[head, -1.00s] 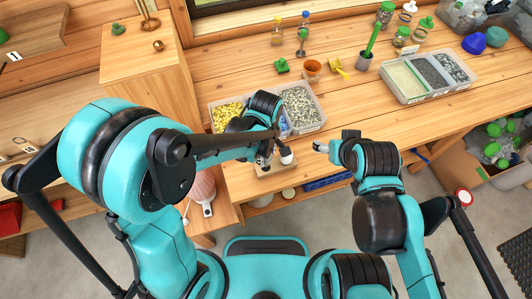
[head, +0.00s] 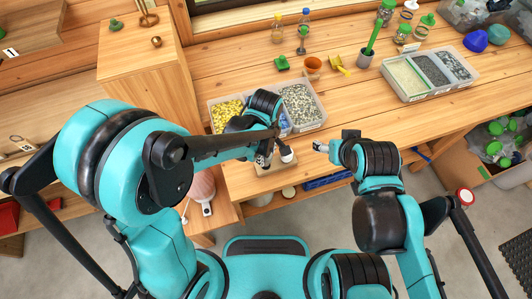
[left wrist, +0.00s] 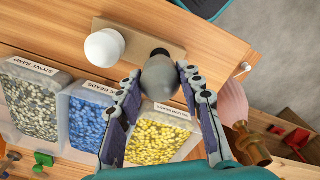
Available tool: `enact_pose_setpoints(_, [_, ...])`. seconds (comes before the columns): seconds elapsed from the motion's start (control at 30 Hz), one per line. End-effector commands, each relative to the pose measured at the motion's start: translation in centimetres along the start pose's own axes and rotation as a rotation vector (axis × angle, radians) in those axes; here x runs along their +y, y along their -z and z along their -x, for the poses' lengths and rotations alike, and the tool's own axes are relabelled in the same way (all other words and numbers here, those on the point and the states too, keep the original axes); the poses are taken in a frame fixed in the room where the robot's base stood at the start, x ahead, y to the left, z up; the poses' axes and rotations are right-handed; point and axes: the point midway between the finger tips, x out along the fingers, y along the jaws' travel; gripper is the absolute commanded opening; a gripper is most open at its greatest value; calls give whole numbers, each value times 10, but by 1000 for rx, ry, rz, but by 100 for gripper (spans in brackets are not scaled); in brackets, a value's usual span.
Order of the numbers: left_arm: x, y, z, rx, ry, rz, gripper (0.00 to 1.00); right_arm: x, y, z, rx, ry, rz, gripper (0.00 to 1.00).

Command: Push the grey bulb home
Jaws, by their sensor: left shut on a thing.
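The grey bulb (left wrist: 160,78) is between the fingers of my left gripper (left wrist: 157,88), which is shut on it. A wooden block (left wrist: 178,46) lies just beyond the bulb, with a dark round socket (left wrist: 160,52) at the bulb's far end. I cannot tell how far the bulb sits in that socket. A white bulb (left wrist: 104,47) stands on the block's left part; it also shows in the head view (head: 287,155). In the head view my left gripper (head: 268,156) is over the block (head: 277,166) at the bench's front edge. My right gripper (head: 320,147) is to the right, apart from the block.
Bins of yellow beads (left wrist: 155,142), blue beads (left wrist: 88,122) and stony sand (left wrist: 32,105) stand close behind the block. A three-part tray (head: 428,78), a terracotta pot (head: 312,67) and bottles stand farther back. The bench's middle right is clear.

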Motion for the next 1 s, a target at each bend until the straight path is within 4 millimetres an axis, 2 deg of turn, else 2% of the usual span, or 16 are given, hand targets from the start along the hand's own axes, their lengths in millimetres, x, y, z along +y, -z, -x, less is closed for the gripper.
enact_pose_setpoints(0.27, [0,0,-1,0,0,0,8,0,0,-1,0,0,0,66])
enact_pose_setpoints(1.0, [0,0,-23,0,0,0,8,0,-13,-18,0,0,0,66])
